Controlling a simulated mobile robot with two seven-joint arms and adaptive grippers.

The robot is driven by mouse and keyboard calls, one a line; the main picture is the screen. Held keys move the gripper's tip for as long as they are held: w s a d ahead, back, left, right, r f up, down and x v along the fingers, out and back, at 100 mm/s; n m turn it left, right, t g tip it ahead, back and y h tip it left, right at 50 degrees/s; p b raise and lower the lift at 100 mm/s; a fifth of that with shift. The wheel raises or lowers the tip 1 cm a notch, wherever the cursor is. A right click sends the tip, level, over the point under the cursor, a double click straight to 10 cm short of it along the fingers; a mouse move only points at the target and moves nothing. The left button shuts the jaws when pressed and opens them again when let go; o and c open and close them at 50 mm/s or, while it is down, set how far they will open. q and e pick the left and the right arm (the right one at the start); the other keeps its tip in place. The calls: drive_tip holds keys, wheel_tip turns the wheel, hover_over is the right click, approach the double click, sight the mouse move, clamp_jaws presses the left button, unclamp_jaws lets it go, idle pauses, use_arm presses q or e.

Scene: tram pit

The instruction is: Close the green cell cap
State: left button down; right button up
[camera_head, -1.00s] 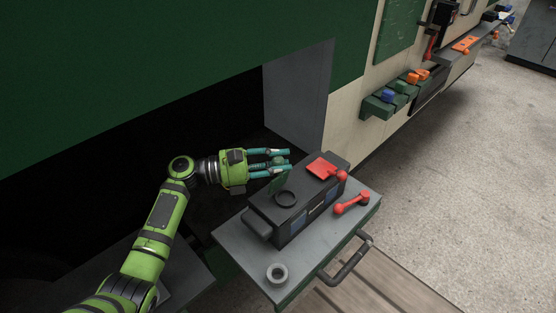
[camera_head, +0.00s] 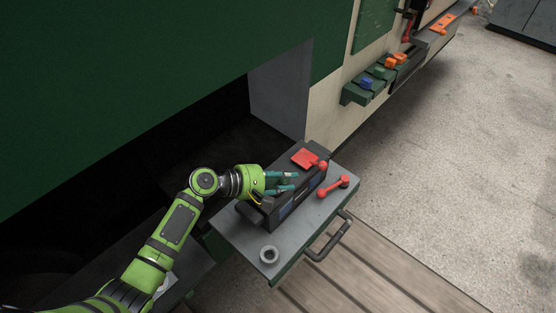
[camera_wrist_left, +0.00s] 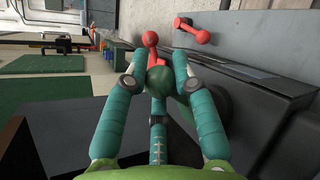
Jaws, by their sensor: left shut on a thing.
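The green cell cap's round knob (camera_wrist_left: 160,78) sits between the fingers of my left gripper (camera_head: 290,181) in the left wrist view. The gripper (camera_wrist_left: 160,66) is shut on it. In the head view the gripper is low over the left half of the dark battery box (camera_head: 316,186), and its fingers mostly hide the green cap and the cell opening. I cannot tell whether the cap touches the opening. A red cap (camera_head: 305,157) with a ball knob (camera_wrist_left: 151,38) lies on the far part of the box. My right gripper is not in view.
The box stands on a grey tray (camera_head: 238,234) with a black handle (camera_head: 330,238). Green holders with blue and orange parts (camera_head: 366,84) are on the wall.

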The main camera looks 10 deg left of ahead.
use_arm(q)
drive_tip(key=f+m+y+p, duration=0.1)
drive_tip(key=s+d+f+m+t+y+p, duration=0.1)
drive_tip(key=f+p, duration=0.1)
drive_tip(key=d+f+m+y+p, duration=0.1)
drive_tip(key=f+y, duration=0.1)
drive_tip(key=shift+s+d+m+p, duration=0.1)
drive_tip(key=shift+s+m+p, duration=0.2)
drive_tip(key=shift+m, duration=0.1)
drive_tip(key=c, duration=1)
unclamp_jaws()
drive_tip(key=shift+w, duration=0.1)
drive_tip(key=v, duration=1.2)
drive_tip(key=shift+f, duration=0.25)
